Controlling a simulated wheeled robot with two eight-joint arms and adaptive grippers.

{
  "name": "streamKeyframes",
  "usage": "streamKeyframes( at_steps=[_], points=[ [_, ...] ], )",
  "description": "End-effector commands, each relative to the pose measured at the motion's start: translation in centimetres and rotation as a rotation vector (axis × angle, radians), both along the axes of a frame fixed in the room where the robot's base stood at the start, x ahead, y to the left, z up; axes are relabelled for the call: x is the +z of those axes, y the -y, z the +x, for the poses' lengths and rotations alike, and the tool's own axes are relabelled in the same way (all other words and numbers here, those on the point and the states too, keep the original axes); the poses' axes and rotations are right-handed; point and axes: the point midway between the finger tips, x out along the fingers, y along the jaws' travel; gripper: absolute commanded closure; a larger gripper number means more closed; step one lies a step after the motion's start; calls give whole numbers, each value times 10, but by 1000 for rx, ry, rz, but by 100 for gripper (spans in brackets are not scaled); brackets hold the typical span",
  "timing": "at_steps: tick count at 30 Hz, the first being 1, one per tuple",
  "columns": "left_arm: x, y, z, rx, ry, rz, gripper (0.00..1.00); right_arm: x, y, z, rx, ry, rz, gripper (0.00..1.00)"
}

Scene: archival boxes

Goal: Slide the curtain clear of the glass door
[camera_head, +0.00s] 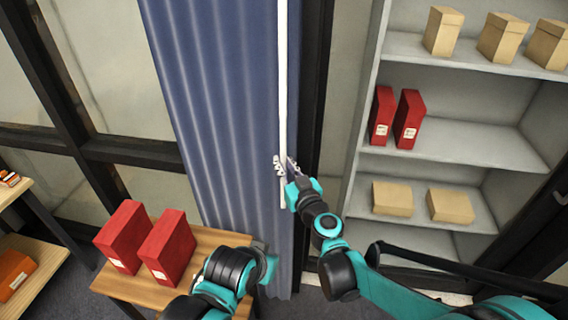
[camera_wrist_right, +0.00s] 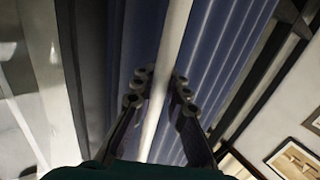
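The blue pleated curtain (camera_head: 215,110) hangs from top to floor in the middle of the head view. A long white wand (camera_head: 283,70) hangs at its right edge. My right gripper (camera_head: 286,166) is at the wand's lower part. In the wrist view, the fingers of my right gripper (camera_wrist_right: 160,92) lie on either side of the white wand (camera_wrist_right: 172,40) and look closed on it near the tips, with the curtain (camera_wrist_right: 215,60) behind. My left gripper (camera_head: 266,262) is low in front of the curtain; its fingers cannot be made out. Glass panes (camera_head: 110,60) show left of the curtain.
A wooden table (camera_head: 215,240) with two red boxes (camera_head: 167,246) stands in front of the curtain at lower left. A grey shelf (camera_head: 450,140) with red and tan boxes stands at right. Dark frame bars (camera_head: 130,150) cross the glass at left.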

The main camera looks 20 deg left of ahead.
Motion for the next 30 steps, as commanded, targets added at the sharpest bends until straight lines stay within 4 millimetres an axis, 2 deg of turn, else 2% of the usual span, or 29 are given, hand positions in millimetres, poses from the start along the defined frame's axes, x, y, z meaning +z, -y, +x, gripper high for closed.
streamKeyframes(
  at_steps=[1,3,4,12,16,30],
  points=[
    [0,0,0,0,0,0,100,1,-4,-1,8,-1,1,84],
    [0,0,0,0,0,0,100,1,-3,-1,7,-1,1,66],
    [0,0,0,0,0,0,100,1,-3,-1,7,-1,1,64],
    [0,0,0,0,0,0,100,1,-2,-1,4,-1,1,64],
    [0,0,0,0,0,0,100,1,5,-8,3,-1,1,64],
    [0,0,0,0,0,0,100,0,68,-75,5,-1,1,64]
  ],
)
